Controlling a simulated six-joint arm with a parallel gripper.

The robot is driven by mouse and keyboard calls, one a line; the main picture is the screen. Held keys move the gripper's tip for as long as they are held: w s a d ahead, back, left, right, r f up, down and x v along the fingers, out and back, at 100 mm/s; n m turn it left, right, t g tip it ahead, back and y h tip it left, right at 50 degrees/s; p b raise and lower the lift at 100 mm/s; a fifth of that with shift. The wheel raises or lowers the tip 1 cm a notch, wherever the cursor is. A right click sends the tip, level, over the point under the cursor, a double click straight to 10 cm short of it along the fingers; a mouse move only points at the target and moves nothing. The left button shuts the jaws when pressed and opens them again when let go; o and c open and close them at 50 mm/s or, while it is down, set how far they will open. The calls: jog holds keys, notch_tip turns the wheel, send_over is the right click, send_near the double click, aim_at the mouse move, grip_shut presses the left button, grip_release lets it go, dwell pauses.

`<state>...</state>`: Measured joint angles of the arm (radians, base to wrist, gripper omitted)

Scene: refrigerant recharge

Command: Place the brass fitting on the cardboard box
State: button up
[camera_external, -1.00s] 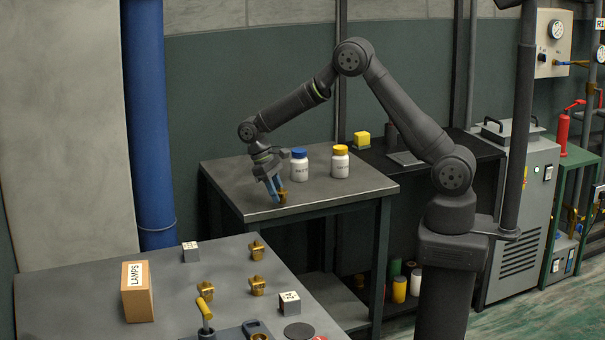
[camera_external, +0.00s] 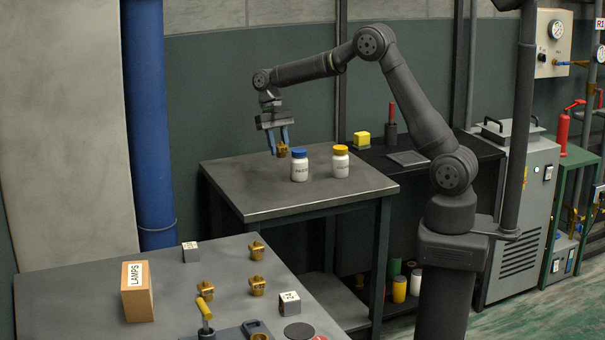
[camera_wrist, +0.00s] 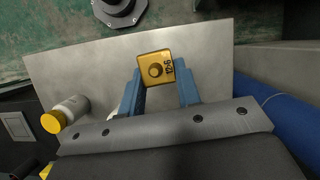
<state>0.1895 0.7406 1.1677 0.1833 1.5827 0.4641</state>
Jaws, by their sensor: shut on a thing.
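My gripper (camera_external: 280,148) is shut on a brass fitting (camera_external: 282,151) and holds it above the far table, to the left of the blue-capped bottle. In the wrist view the fitting (camera_wrist: 155,69) sits between the blue fingertips, its top with a hole and a dark marking facing the camera. The cardboard box (camera_external: 137,291), labelled LAMPS, stands upright on the near table at the left. It is well apart from my gripper. Several other brass fittings stand on the near table, among them one at its back edge (camera_external: 256,250) and one nearer the middle (camera_external: 205,290).
A blue-capped bottle (camera_external: 299,164) and a yellow-capped bottle (camera_external: 340,161) stand on the far table (camera_external: 250,195). Two marked grey cubes (camera_external: 190,252) (camera_external: 289,302) and a yellow-handled tool (camera_external: 205,312) are on the near table (camera_external: 80,280). A blue pipe (camera_external: 150,120) rises behind.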

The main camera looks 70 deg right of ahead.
jog(key=d+m+t+h, duration=0.1)
jog(key=d+m+t, duration=0.7)
jog(key=d+m, duration=1.55)
jog(key=f, duration=1)
jog(key=shift+s+d, duration=0.2)
jog(key=shift+d, duration=0.1)
jog(key=shift+f, duration=2.1)
jog(key=shift+f, duration=0.15)
jog(key=o, duration=1)
jog(key=shift+o, duration=0.6)
jog(key=v, duration=1.2)
jog(key=shift+r, duration=0.2)
